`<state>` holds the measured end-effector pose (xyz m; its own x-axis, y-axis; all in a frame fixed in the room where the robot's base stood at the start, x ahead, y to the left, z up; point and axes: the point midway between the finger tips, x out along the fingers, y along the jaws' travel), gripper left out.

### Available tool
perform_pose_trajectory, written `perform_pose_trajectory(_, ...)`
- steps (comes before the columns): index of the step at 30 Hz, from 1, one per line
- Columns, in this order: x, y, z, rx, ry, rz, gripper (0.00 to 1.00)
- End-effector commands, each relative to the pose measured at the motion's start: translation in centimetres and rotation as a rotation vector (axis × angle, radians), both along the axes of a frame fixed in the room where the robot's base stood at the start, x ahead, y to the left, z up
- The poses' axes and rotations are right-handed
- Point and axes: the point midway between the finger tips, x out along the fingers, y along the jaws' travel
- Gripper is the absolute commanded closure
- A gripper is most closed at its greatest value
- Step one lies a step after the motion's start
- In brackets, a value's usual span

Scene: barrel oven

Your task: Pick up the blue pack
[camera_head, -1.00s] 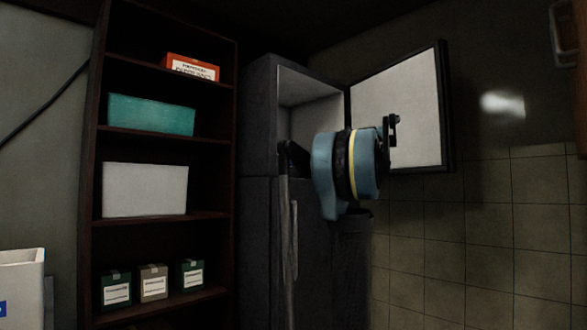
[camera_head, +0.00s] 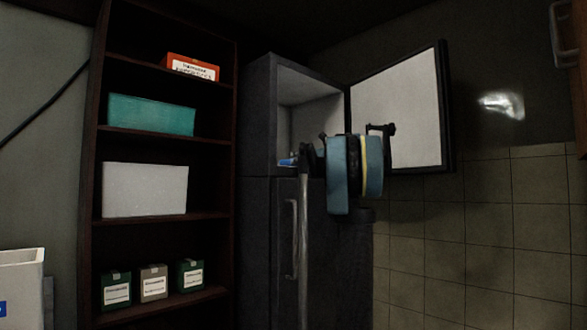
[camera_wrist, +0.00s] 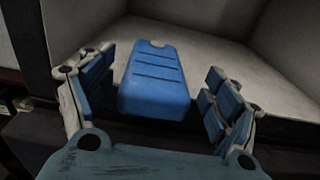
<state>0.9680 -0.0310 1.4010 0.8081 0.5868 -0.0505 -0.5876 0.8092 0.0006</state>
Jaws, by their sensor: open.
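The blue pack (camera_wrist: 155,82) is a ribbed blue block lying on the floor of the open upper fridge compartment, near its front edge, in the wrist view. A small blue bit of it (camera_head: 287,162) shows in the head view at the compartment's lower left. My gripper (camera_wrist: 158,100) is open, with one finger left of the pack and the other right of it. In the head view my gripper (camera_head: 303,160) is at the compartment opening, partly hidden by my wrist.
The fridge's upper door (camera_head: 400,110) stands open to the right. The lower door (camera_head: 262,250) is shut. A dark shelf (camera_head: 160,140) with boxes stands to the left. The compartment behind the pack looks empty.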

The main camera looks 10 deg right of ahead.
Motion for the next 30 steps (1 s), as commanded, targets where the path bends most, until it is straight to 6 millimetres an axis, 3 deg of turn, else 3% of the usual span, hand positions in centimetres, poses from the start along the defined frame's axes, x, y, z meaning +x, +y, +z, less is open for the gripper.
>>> perform_pose_trajectory(10, 3.1, 2.9, 0.1, 0.000, 0.000, 0.002, 0.18)
perform_pose_trajectory(19, 3.6, 3.2, 0.0, 0.000, 0.000, 0.000, 0.18)
perform_pose_trajectory(26, 3.6, 3.2, 0.0, 0.000, 0.000, 0.000, 0.70)
perform_pose_trajectory(30, 3.6, 3.2, 0.0, 0.000, 0.000, 0.000, 0.70)
